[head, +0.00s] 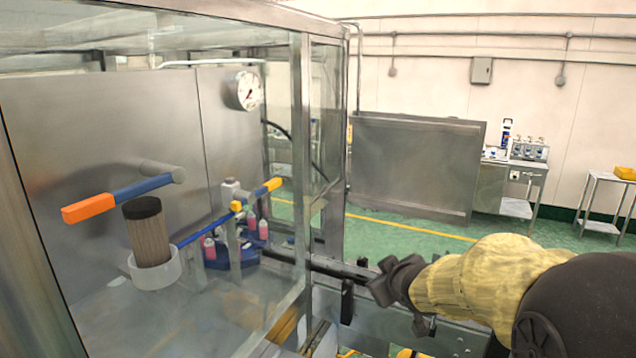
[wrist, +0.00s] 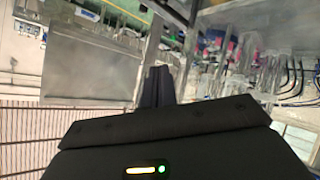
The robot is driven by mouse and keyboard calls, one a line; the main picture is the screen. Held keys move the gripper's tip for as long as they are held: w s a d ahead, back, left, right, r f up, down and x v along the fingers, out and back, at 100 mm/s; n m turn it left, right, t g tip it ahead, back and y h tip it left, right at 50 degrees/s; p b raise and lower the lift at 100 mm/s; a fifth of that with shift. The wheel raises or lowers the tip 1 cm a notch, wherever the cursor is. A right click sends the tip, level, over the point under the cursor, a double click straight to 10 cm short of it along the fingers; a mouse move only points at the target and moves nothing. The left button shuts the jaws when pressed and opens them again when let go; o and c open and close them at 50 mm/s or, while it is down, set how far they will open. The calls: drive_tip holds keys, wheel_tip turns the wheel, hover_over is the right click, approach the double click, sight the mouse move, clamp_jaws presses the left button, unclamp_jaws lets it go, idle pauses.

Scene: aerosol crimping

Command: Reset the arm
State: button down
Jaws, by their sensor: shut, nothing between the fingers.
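My gripper (head: 384,282) is at the end of my arm, which comes in from the lower right of the head view in a yellow sleeve. It is outside the glass enclosure, to the right of its corner post, and touches nothing that I can make out. In the wrist view the dark fingers of my gripper (wrist: 158,82) are together, with nothing between them. The wrist view is tilted, with the machine at upper right.
The glass enclosure (head: 302,150) fills the left, holding a pressure gauge (head: 246,91), blue levers and pink-filled bottles (head: 209,248). A conveyor rail (head: 340,268) runs out toward my gripper. Behind stand a steel panel (head: 412,165) and a side table (head: 602,178). Green floor between is clear.

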drive_tip(key=s+f+m+g+b, duration=0.1)
drive_tip(key=s+f+m+g, duration=0.2)
drive_tip(key=s+f, duration=0.6)
drive_tip(key=s+d+f+m+g+h+b, duration=0.1)
drive_tip(key=s+f+m+g+b, duration=0.1)
drive_tip(key=s+f+g, duration=0.4)
drive_tip(key=s+f+m, duration=0.1)
drive_tip(key=s+f, duration=0.2)
drive_tip(key=s, duration=0.4)
drive_tip(key=shift+f+m, duration=0.3)
drive_tip(key=shift+f, duration=0.1)
drive_tip(key=shift+a, duration=0.1)
